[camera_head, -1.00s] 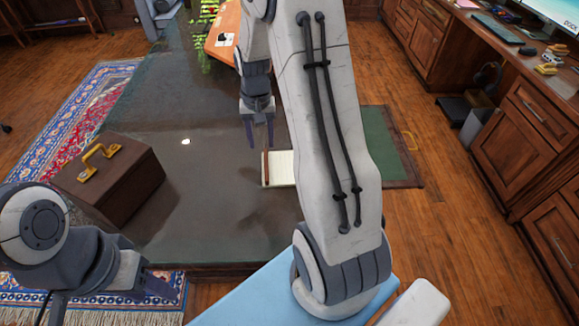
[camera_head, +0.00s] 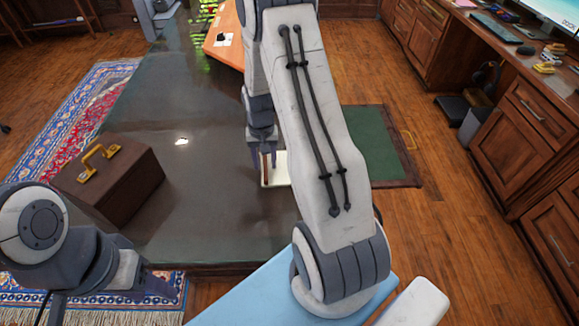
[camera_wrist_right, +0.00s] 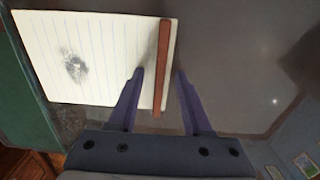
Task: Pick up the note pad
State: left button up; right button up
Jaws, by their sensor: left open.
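The note pad (camera_head: 281,168) lies on the dark glossy table top (camera_head: 215,205), partly hidden behind my right arm in the head view. In the right wrist view the pad (camera_wrist_right: 85,60) shows lined white pages with a dark smudge and a brown binding strip (camera_wrist_right: 161,65). My right gripper (camera_head: 264,164) is open above the pad. In the right wrist view its fingers (camera_wrist_right: 160,78) sit on either side of the strip, the left one over the page; I cannot tell whether they touch the pad. My left gripper (camera_head: 160,287) is open and empty at the lower left, far from the pad.
A brown case (camera_head: 118,182) with a yellow handle stands on the table's left side. A green panel (camera_head: 372,145) lies right of my right arm. Wooden cabinets (camera_head: 530,120) line the right. The table's middle is clear.

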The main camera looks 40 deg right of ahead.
grip_shut()
dwell(1.3)
